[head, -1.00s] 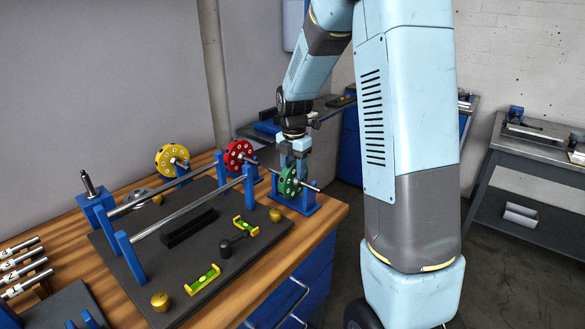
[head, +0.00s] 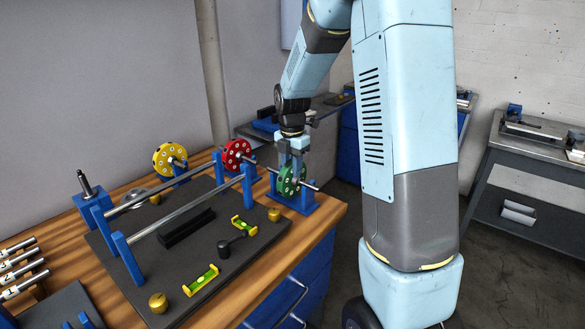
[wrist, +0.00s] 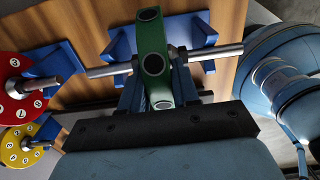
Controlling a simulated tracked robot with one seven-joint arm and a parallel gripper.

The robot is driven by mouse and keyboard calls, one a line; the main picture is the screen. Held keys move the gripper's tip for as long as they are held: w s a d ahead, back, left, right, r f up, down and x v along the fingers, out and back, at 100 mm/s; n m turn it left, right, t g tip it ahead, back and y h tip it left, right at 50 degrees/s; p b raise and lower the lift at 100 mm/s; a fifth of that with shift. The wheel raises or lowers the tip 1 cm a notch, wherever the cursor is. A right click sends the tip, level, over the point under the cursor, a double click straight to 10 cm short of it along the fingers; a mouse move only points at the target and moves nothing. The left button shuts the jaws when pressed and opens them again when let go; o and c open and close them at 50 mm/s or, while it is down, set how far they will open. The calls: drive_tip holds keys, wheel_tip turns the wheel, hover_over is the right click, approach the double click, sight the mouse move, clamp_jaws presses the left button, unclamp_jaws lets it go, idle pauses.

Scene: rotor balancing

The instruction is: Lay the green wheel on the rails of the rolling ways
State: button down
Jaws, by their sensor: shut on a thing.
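The green wheel (head: 287,180) is on a steel shaft at the right end of the bench, at its blue stand (head: 305,203). My gripper (head: 292,150) is above it, pointing down, and shut on the green wheel. The wrist view shows the green wheel (wrist: 151,50) edge-on between my fingers, its shaft (wrist: 215,53) running left and right. Whether the shaft still rests in the stand, I cannot tell. The rolling ways have two steel rails (head: 195,205) on blue posts; nothing lies on them.
The red wheel (head: 236,153) and yellow wheel (head: 167,158) stand on blue stands behind the rails. Numbered rods (head: 22,270) lie at left.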

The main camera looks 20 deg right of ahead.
drive_tip(key=shift+r, duration=2.45)
